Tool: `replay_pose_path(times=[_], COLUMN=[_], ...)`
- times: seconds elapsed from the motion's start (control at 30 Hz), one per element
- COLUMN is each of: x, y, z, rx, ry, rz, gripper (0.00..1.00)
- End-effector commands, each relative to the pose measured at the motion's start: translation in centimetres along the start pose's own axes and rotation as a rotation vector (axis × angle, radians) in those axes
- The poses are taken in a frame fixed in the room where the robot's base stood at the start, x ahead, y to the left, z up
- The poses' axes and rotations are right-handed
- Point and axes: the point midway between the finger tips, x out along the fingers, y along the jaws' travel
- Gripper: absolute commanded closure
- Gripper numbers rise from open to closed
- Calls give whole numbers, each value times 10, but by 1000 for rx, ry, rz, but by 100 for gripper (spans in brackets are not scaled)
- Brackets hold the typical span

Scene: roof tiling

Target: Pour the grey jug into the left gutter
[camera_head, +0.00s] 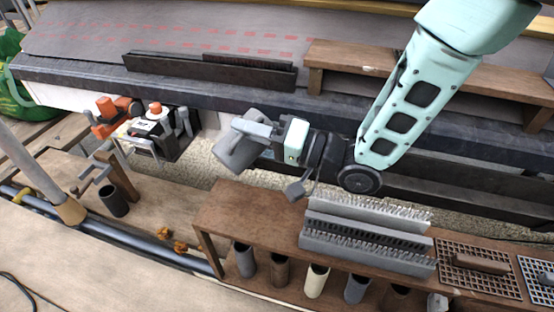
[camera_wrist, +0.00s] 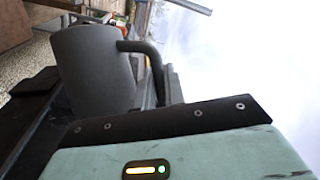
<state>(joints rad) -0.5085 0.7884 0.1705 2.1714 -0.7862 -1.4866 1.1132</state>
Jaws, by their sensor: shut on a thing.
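The grey jug (camera_head: 236,152) hangs in the air near the middle of the head view and looks tilted. My gripper (camera_head: 272,134) is shut on it, at the handle side. In the wrist view the jug (camera_wrist: 92,70) fills the upper left, with its handle (camera_wrist: 152,62) at its right. Its inside and any contents are hidden. A long dark gutter-like channel (camera_head: 90,80) runs along the roof edge, behind and left of the jug. The jug is apart from it in the head view. I cannot tell where the left gutter ends.
Dark trough-like strips (camera_head: 180,70) and a brown wooden bench (camera_head: 345,55) lie on the roof. In front, a brown shelf (camera_head: 235,205) carries grey ridged pieces (camera_head: 365,240) and grates (camera_head: 480,265). Orange and black tools (camera_head: 150,125) stand left of the jug. Gravel shows below the jug.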

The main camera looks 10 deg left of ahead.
Motion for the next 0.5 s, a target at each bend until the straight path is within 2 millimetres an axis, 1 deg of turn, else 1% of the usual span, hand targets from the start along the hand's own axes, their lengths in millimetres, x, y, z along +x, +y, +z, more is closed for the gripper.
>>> replay_pose_path(times=[0.2, 0.3, 0.5], x=[-1, -3, -5], y=[-2, 0, 0], z=[-6, -8, -9], rx=[40, 59, 71], ry=[17, 24, 28], rz=[-20, -26, -32], gripper=[100, 100, 100])
